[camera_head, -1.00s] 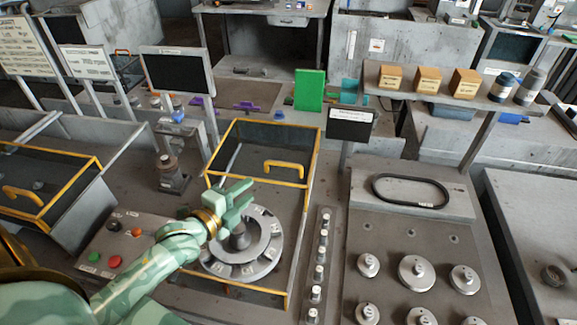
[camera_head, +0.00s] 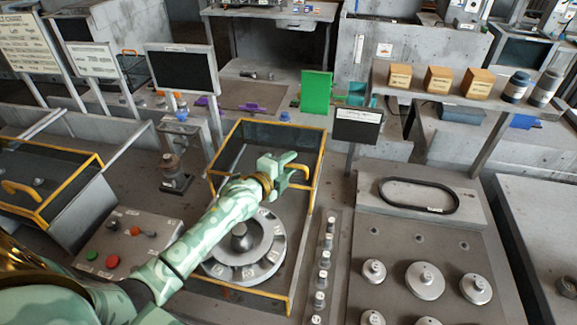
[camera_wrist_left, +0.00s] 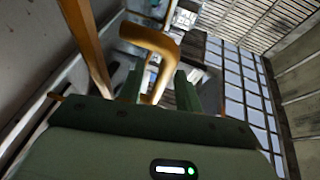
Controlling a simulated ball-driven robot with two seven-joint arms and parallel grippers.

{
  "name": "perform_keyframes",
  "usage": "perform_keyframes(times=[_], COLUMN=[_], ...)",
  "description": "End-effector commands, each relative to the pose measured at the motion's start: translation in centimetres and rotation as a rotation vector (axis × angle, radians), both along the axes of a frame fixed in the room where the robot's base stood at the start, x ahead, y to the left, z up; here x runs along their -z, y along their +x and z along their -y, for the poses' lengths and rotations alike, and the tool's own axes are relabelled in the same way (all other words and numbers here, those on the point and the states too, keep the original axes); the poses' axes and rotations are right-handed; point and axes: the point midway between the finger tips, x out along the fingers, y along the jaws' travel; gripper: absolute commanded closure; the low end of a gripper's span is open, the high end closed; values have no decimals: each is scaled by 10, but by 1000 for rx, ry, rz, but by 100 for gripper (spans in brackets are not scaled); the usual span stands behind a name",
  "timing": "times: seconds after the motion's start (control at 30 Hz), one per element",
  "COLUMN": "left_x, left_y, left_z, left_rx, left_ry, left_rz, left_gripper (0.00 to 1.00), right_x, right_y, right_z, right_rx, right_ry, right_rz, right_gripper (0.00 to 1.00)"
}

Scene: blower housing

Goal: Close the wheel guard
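The wheel guard (camera_head: 265,135) is a dark panel in a yellow frame. It stands raised at the back of a yellow-edged housing, behind the grey wheel (camera_head: 268,240), which is uncovered. My left gripper (camera_head: 292,168) is at the guard's front face, at its yellow handle. In the left wrist view the handle (camera_wrist_left: 152,40) curves up between the two green fingers (camera_wrist_left: 158,88). The fingers stand apart with gaps beside the handle. In the head view my gripper hides part of the handle. My right gripper is not in view.
A control panel with red and green buttons (camera_head: 112,262) lies left of the wheel, under my left arm. A row of small posts (camera_head: 324,258) and a board with grey discs (camera_head: 425,280) are to the right. A dark sign (camera_head: 357,126) stands behind.

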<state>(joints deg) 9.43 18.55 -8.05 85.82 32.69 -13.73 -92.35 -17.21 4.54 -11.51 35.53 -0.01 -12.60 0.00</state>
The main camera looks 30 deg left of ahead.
Motion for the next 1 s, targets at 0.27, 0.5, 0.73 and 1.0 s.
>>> perform_keyframes(times=[0.27,0.5,0.73,1.0], left_x=[0,0,-2,-6], left_y=[1,1,-11,-70], left_z=[0,0,3,19], left_rx=[0,0,1,2], left_ry=[-1,-1,-1,-3], left_rz=[0,0,-4,-7], left_gripper=[66,100,100,100], right_x=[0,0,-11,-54], right_y=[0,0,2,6], right_z=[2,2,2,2], right_rx=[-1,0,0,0], right_ry=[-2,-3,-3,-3], right_rz=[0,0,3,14], right_gripper=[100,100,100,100])
